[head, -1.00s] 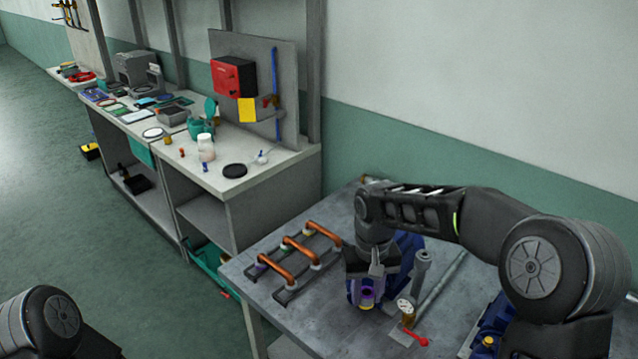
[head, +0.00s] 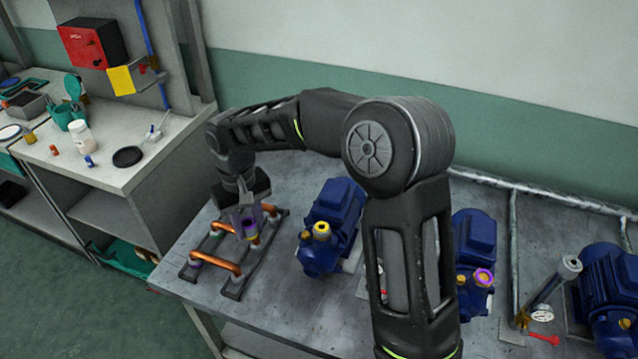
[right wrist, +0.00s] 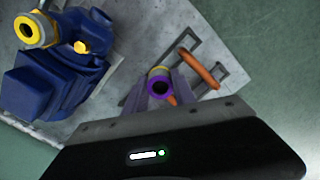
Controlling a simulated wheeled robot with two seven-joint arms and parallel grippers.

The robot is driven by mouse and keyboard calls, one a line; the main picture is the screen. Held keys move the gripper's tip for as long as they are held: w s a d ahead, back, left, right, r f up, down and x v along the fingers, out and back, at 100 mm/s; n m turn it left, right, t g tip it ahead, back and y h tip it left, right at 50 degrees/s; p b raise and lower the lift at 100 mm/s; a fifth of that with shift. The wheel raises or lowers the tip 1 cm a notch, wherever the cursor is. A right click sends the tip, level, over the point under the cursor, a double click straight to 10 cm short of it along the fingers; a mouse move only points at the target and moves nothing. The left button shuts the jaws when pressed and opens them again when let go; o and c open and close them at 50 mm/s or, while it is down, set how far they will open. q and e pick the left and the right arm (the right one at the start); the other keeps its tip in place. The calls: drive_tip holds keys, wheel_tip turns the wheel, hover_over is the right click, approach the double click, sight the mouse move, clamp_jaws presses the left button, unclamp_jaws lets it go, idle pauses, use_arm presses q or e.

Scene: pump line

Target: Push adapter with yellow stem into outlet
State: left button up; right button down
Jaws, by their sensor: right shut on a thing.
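My right gripper (head: 250,228) is shut on a small adapter with a purple ring and a yellow part (head: 253,240), held over the pipe rack. In the right wrist view, the adapter (right wrist: 159,84) shows its purple ring and dark opening between the fingers (right wrist: 160,98). Whether it touches the rack is unclear. The nearest blue pump (head: 330,235) has an upright outlet with a yellow ring (head: 321,230); this outlet also shows in the right wrist view (right wrist: 34,31). Another blue pump (head: 475,245) has a purple-ringed outlet (head: 484,277). My left gripper is out of view.
The dark rack (head: 232,289) holds copper pipes (head: 216,263) near the left end of the grey table (head: 285,310). A gauge with a red-handled valve (head: 542,338) and another pump (head: 610,290) are at right. A cluttered workbench (head: 110,175) stands left.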

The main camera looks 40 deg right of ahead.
drive_tip(key=s+d+r+m+p, duration=0.1)
drive_tip(key=s+d+r+p, duration=0.45)
drive_tip(key=d+r, duration=0.2)
wheel_tip(320, 180, up, 5)
drive_tip(key=m+p, duration=0.1)
drive_tip(key=p, duration=0.3)
hover_over(322, 226)
drive_tip(key=shift+r, duration=0.15)
drive_tip(key=shift+f+b, duration=2.6)
drive_tip(key=shift+f, duration=0.65)
drive_tip(key=shift+f+b, duration=0.55)
drive_tip(key=shift+f, duration=0.15)
drive_tip(key=c, duration=0.9)
unclamp_jaws()
drive_tip(key=shift+c, duration=0.2)
